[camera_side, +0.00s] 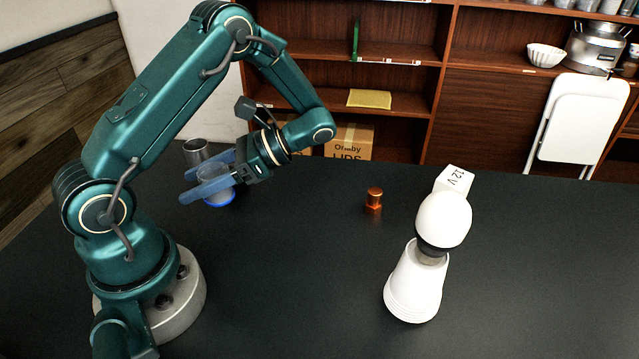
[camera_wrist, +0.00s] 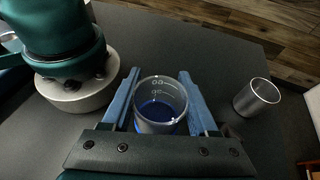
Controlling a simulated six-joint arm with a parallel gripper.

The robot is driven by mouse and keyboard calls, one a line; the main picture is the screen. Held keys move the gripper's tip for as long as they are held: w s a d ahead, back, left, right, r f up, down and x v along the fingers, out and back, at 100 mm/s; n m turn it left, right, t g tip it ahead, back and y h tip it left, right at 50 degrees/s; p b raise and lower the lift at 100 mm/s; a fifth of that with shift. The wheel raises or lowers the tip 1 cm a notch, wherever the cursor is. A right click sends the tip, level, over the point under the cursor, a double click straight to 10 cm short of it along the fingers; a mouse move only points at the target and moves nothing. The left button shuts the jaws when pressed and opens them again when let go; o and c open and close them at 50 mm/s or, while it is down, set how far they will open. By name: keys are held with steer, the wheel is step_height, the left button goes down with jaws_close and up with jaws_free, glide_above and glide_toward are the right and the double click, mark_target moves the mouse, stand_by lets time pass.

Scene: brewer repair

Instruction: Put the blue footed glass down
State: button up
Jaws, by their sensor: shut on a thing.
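The blue footed glass (camera_wrist: 158,108) is a clear cup with white marks on its wall and blue showing at its bottom. In the side view the glass (camera_side: 216,194) shows its blue foot low down, at or very near the dark table top; I cannot tell whether it touches. It looks upright. My gripper (camera_side: 208,184) is shut on the glass, with one blue finger on each side of it. In the wrist view my gripper (camera_wrist: 158,95) has the glass between its two fingers. The fingers hide part of its wall.
A grey metal cup (camera_side: 196,151) stands close behind the glass. An orange-copper part (camera_side: 374,199) stands mid-table. A white bulb-topped device (camera_side: 416,285) and a white box marked 12 V (camera_side: 455,181) stand right. The table (camera_side: 300,270) is clear at front centre.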

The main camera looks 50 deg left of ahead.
steer(key=s+d+r+n+h, duration=0.2)
steer(key=d+n+h, duration=0.8)
steer(key=d+h, duration=0.2)
steer(key=w+d+r+n+t+h, duration=0.7)
steer(key=d+r+n, duration=0.1)
steer(key=d+n, duration=0.1)
steer(key=s+d+f, duration=0.1)
steer(key=d+f, duration=0.2)
steer(key=f, duration=0.1)
steer(key=s+d+f, duration=0.2)
steer(key=d+f, duration=0.2)
steer(key=s+d+f, duration=0.2)
steer(key=d+f, duration=0.1)
steer(key=f, duration=0.1)
steer(key=shift+s+d, duration=0.15)
steer(key=shift+s, duration=0.1)
steer(key=shift+f, duration=2.05)
